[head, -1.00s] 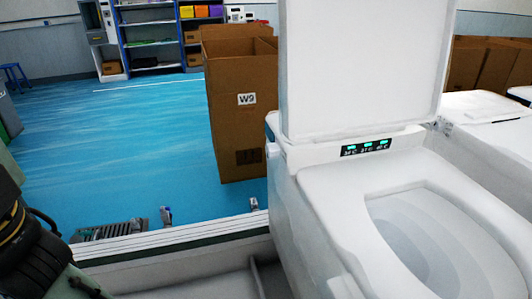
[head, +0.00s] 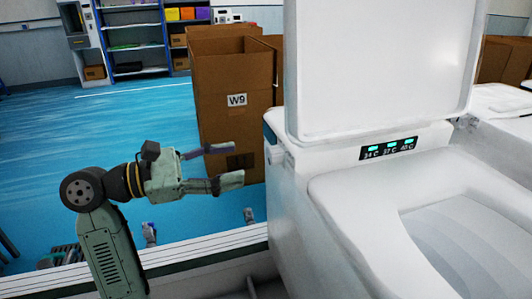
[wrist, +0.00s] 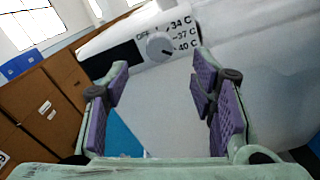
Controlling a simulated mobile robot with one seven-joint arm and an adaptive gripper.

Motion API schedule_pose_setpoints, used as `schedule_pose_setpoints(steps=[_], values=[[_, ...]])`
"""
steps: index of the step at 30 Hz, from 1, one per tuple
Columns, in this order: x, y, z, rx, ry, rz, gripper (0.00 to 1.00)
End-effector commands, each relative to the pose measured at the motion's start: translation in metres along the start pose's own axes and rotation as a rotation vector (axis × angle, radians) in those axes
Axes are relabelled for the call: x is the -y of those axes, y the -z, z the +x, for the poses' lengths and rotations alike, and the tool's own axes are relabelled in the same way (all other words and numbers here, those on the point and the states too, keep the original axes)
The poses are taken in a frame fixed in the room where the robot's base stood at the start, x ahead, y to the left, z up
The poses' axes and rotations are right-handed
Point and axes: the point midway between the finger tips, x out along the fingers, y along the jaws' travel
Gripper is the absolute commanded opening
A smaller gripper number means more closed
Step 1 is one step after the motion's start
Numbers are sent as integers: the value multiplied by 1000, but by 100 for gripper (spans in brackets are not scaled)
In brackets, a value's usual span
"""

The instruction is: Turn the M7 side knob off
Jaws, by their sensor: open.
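The side knob (wrist: 160,46) is a round grey-white dial on the toilet's side, with OFF, 34 C, 37 C and 40 C printed around it. No M7 label is readable.
The lit panel (head: 388,148) on the toilet reads 34 C, 37 C and 40 C. The raised lid (head: 380,65) stands above it. A cardboard box marked W9 (head: 225,125) stands behind my gripper. A white rail (head: 200,248) runs below. Blue floor (head: 60,150) is open at left.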

Motion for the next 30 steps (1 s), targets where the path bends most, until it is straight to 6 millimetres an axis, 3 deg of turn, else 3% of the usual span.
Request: schedule_pose_setpoints(steps=[6, 12, 24, 30], values=[[0, -4, 44, 3, 4, -2, 51], [0, -3, 71, 3, 1, -2, 51], [0, -1, 80, 2, 0, -1, 51], [0, -1, 80, 3, 0, -1, 39]])
